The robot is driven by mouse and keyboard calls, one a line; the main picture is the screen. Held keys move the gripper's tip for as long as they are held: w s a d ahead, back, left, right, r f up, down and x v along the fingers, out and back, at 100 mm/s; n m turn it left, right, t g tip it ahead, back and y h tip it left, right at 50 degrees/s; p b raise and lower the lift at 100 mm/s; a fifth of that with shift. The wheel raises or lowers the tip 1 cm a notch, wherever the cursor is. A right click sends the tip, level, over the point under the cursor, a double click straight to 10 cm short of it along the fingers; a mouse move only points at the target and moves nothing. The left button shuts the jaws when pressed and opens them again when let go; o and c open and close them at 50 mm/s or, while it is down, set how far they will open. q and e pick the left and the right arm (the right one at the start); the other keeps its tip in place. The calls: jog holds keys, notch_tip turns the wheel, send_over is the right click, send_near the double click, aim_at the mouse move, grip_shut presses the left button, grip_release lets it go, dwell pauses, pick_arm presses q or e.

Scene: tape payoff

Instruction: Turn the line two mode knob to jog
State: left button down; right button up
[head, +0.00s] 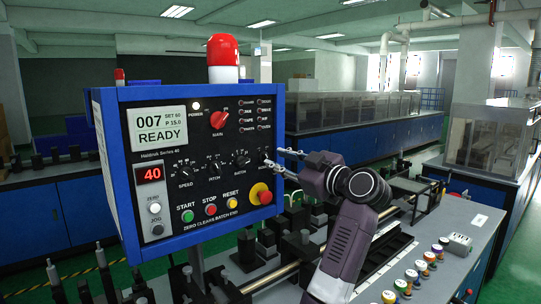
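A blue-framed control panel (195,135) with a black face stands at left centre. Its display reads 007 and READY. A row of small black knobs crosses it, including the speed knob (184,171), with a knob (265,156) at the right end. That end knob's label and pointer are too small and partly hidden to read, so I cannot tell its setting. My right gripper (273,158) reaches in from the right. Its two fingers are apart, with tips close to the end knob; I cannot tell whether they touch it. My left gripper is not in view.
A red rotary switch (218,119) sits above the knobs. Below are green, red and yellow buttons and a red emergency stop (261,194) close under my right fingers. Spools (423,268) line the bench at lower right. A red beacon (222,57) tops the panel.

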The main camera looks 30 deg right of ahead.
aim_at(267, 157)
jog(key=w, duration=0.3)
jog(key=shift+w+a+p, duration=0.1)
jog(key=shift+a+p, duration=0.1)
jog(key=shift+p, duration=0.15)
jog(key=shift+w+f, duration=0.15)
jog(key=shift+w, duration=0.25)
jog(key=c, duration=0.6)
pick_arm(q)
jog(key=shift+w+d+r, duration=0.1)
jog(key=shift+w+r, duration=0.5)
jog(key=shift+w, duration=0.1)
pick_arm(e)
grip_shut()
